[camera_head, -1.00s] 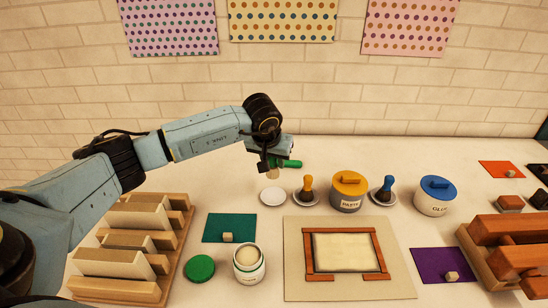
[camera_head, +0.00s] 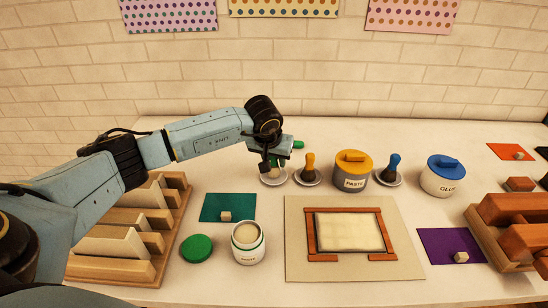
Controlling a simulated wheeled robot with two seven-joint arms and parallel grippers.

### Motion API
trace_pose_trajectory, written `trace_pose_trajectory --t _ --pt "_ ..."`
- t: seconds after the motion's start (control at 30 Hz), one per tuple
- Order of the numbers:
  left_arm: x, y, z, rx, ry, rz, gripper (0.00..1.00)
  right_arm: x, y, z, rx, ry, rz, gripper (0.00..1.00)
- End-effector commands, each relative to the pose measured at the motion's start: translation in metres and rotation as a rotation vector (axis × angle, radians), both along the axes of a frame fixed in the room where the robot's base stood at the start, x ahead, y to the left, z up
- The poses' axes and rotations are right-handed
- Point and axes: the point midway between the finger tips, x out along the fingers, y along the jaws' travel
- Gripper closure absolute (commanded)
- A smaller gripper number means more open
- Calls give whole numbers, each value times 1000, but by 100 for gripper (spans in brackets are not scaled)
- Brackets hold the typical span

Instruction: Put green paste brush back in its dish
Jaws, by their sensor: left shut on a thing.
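My left gripper (camera_head: 272,163) is shut on the green paste brush (camera_head: 298,145). Only a bit of the brush's green handle shows, to the right of the gripper; the gripper hides most of the rest. Just below the gripper is a small white dish (camera_head: 270,182), partly covered by the fingers. I cannot tell whether the brush touches the dish. My right gripper is out of view.
Right of the dish stand an orange brush (camera_head: 310,165) in its dish, a paste pot (camera_head: 353,172), a blue brush (camera_head: 392,167) and a glue pot (camera_head: 442,177). An open jar (camera_head: 248,244) and green lid (camera_head: 197,248) are nearer. A wooden rack (camera_head: 178,215) is at left.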

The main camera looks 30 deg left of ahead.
Motion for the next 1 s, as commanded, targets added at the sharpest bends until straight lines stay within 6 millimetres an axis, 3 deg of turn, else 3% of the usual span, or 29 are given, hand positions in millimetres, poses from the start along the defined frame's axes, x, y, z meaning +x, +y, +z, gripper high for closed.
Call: trace_pose_trajectory --t 1.0 --pt "0 0 -5 0 -1 0 91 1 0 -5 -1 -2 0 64"
